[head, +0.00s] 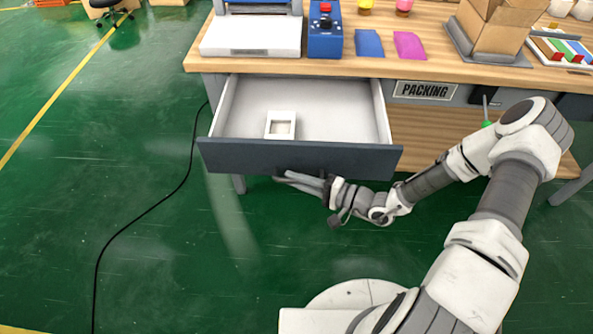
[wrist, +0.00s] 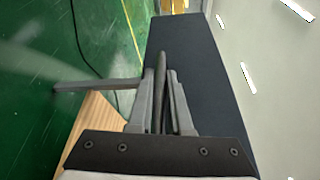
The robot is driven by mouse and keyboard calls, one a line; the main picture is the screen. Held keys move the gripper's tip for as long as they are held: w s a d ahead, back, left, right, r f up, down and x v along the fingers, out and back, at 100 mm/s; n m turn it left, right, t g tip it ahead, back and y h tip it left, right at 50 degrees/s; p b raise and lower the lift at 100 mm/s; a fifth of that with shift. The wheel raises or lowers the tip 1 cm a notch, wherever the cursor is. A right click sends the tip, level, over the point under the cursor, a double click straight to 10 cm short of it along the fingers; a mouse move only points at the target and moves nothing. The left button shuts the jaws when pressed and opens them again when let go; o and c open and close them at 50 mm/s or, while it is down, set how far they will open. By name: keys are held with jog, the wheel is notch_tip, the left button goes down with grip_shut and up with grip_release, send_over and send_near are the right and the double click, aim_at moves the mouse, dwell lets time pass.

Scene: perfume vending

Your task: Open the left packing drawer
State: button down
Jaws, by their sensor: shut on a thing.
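The left packing drawer (head: 300,158) is pulled well out from under the wooden bench top, with its dark front facing me and its pale inside showing. Its dark front also fills the middle of the wrist view (wrist: 200,65). My gripper (head: 287,177) is below the drawer front's lower edge, near its middle. In the wrist view the fingers (wrist: 159,95) are closed on both sides of a dark bar, the drawer handle (wrist: 161,65). In the head view the handle is mostly hidden by the fingers and the front's edge.
A small white square box (head: 281,125) lies in the drawer. The bench (head: 400,65) carries a printer-like machine (head: 252,35), a blue control box (head: 325,35) and a cardboard box (head: 492,27). A black cable (head: 140,215) runs over the green floor, which is clear in front.

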jog(key=shift+s, duration=0.75)
jog(key=c, duration=0.8)
grip_release()
jog(key=shift+c, duration=0.2)
jog(key=shift+d, duration=0.1)
jog(key=p+v, duration=0.2)
jog(key=v, duration=1.5)
jog(key=shift+p, duration=0.3)
jog(key=shift+s+d+r, duration=0.1)
